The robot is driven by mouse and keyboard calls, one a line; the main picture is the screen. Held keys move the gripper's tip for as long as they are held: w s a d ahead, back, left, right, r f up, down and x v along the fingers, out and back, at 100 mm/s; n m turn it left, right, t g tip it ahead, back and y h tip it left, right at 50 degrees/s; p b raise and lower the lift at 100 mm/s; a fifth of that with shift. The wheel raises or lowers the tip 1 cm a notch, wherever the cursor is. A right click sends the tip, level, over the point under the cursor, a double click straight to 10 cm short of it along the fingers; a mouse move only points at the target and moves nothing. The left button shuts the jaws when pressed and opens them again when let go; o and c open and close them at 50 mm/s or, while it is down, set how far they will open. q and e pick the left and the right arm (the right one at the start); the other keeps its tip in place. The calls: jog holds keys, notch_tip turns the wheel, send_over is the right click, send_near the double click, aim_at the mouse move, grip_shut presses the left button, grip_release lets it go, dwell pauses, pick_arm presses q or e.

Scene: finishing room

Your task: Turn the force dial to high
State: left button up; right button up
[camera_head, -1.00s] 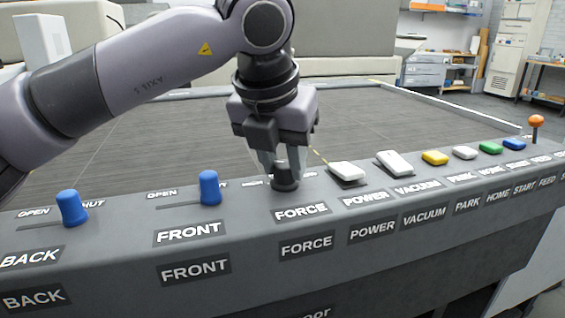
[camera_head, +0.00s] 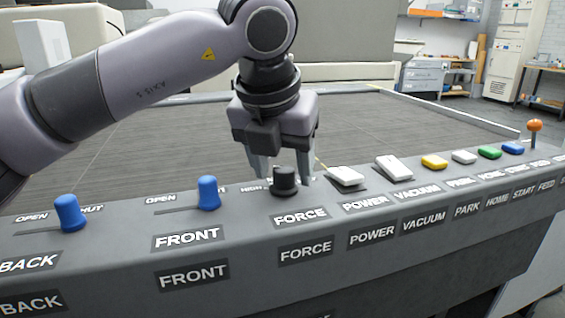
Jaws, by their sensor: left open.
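The force dial (camera_head: 285,182) is a short black knob on the sloped grey panel, above the FORCE label (camera_head: 300,216). Part of the word HIGH shows to the left of the dial. My left gripper (camera_head: 283,172) points down from above, with its fingers spread apart, one to the left and one to the right of the dial. The fingers look open and a little behind or above the knob; I cannot tell whether either touches it. Any pointer mark on the dial is too small to read. My right gripper is not in view.
Left of the dial stand the blue FRONT lever (camera_head: 208,193) and blue BACK lever (camera_head: 70,213). To the right are the white POWER switch (camera_head: 346,177), the VACUUM switch (camera_head: 394,168), several coloured buttons and an orange-topped stick (camera_head: 535,127). A flat grey bed (camera_head: 190,135) lies behind.

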pick_arm(q)
jog(key=p+v, duration=0.1)
jog(key=v, duration=0.6)
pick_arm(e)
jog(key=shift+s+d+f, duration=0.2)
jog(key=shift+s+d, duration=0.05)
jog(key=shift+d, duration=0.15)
pick_arm(q)
jog(key=shift+r, duration=0.1)
